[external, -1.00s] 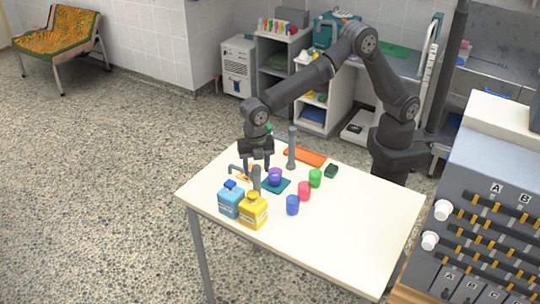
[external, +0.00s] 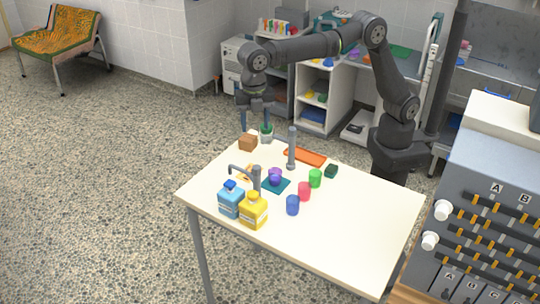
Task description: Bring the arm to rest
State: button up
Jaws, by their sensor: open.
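My gripper (external: 257,124) hangs above the far left corner of the white table, pointing down. It is open, and nothing shows between its fingers. A brown block (external: 248,143) and a small potted plant (external: 266,134) stand on the table just below and beside it; at this size I cannot tell how much gap there is. A purple cup (external: 275,175) stands on a teal mat (external: 276,186) near the table's middle, apart from my gripper.
A grey post (external: 291,150) and a grey tap (external: 254,178) rise from the table (external: 340,235). Blue (external: 231,201) and yellow (external: 253,212) bottles stand at the front left. Red (external: 304,191), green (external: 315,178) and blue (external: 292,205) cups stand right of the mat. The table's right front is clear.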

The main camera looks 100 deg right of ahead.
aim_at(257, 167)
dwell(0.4)
notch_tip(257, 167, down, 17)
jog(key=shift+f, duration=0.1)
dwell(0.5)
jog(key=shift+f, duration=0.15)
jog(key=m, duration=0.8)
jog(key=shift+m, duration=0.4)
jog(key=m, duration=0.4)
jog(key=shift+m, duration=2.4)
